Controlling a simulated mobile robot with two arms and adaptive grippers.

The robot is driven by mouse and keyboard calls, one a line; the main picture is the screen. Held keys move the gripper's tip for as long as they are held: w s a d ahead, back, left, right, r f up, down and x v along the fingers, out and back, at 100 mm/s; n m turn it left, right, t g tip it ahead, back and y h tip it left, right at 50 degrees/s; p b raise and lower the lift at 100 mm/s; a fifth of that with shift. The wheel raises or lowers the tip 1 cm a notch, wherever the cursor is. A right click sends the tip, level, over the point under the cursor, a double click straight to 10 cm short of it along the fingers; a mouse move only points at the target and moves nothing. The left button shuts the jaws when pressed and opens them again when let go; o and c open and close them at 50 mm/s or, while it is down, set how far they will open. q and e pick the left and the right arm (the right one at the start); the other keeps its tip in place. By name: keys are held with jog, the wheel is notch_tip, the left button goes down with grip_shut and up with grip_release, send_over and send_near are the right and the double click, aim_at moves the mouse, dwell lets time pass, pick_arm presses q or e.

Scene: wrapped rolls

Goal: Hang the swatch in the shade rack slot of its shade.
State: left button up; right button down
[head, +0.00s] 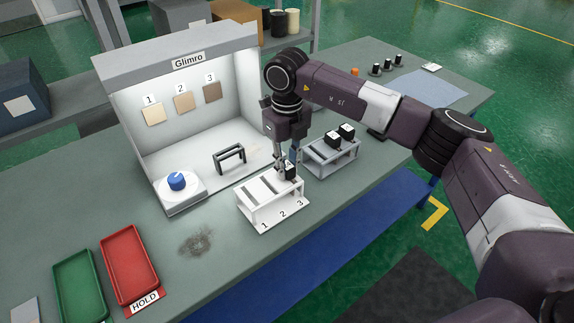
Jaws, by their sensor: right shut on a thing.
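The white shade rack (262,221) stands on the bench in front of the light booth, with slots marked 1, 2 and 3 along its front. My right gripper (286,175) points down at the rack's back right, near the slot 3 side. It is shut on a small black-topped swatch (291,167), mostly hidden by the fingers and rack. I cannot tell whether the swatch rests in the slot. Reference shades 1 (153,115), 2 (183,102) and 3 (212,92) on the booth wall run from light to dark. My left gripper is out of view.
A grey rack (318,160) right of the shade rack holds two black-topped pieces. A red HOLD tray (130,265) and green tray (79,287) lie at the left. A grey smudge (196,242) marks the bench.

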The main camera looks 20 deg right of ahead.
jog(key=c, duration=1.7)
grip_release()
notch_tip(320, 180, up, 12)
jog(key=shift+r, duration=0.1)
jog(key=shift+s, duration=0.1)
